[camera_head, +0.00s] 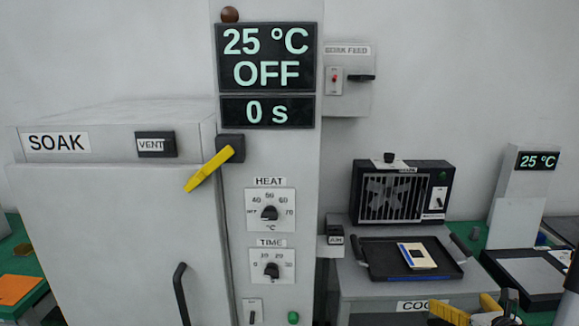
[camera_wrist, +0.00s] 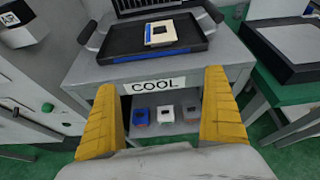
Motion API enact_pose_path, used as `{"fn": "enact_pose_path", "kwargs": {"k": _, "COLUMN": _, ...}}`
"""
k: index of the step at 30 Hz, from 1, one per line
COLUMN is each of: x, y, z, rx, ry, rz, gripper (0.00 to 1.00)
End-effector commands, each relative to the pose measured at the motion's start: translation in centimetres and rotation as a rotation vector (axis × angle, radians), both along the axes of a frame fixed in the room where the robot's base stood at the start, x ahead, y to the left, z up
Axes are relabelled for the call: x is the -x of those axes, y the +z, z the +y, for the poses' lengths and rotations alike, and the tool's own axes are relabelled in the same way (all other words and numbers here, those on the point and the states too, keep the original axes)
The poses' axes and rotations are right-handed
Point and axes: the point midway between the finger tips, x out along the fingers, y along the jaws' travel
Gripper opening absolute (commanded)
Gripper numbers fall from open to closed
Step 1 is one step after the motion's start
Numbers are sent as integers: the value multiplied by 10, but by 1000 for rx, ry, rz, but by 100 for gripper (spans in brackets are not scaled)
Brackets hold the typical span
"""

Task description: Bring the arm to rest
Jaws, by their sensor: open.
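My gripper (camera_wrist: 162,120) is open and empty in the wrist view, its two yellow fingers spread apart in front of the COOL stand (camera_wrist: 95,72). In the head view my gripper (camera_head: 468,312) shows only partly at the bottom right edge, in front of the stand below the black tray (camera_head: 375,264). The tray also shows in the wrist view (camera_wrist: 116,42), above and beyond the fingers. A cream block with a dark square and a blue edge (camera_head: 417,256) lies on the tray. The fingers touch nothing that I can see.
The SOAK cabinet (camera_head: 95,215) with a yellow lever (camera_head: 208,169) stands left. Its display (camera_head: 265,58) reads 25 °C, OFF. A fan unit (camera_head: 400,192) stands behind the tray. Blue, white and grey blocks (camera_wrist: 164,115) sit on a lower shelf. A dark-topped stand (camera_head: 530,272) is right.

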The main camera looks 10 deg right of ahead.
Motion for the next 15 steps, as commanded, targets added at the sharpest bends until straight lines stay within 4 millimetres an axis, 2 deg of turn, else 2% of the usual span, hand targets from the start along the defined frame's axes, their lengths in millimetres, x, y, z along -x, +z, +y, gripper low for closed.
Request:
{"fn": "enact_pose_path", "kwargs": {"k": 1, "x": -6, "y": 5, "z": 14, "rx": 47, "ry": 49, "rz": 26, "gripper": 100}}
{"fn": "enact_pose_path", "kwargs": {"k": 11, "x": -31, "y": 26, "z": 91, "rx": 439, "ry": 388, "rz": 204, "gripper": 100}}
{"fn": "enact_pose_path", "kwargs": {"k": 15, "x": -35, "y": 38, "z": 138, "rx": 679, "ry": 601, "rz": 284, "gripper": 100}}
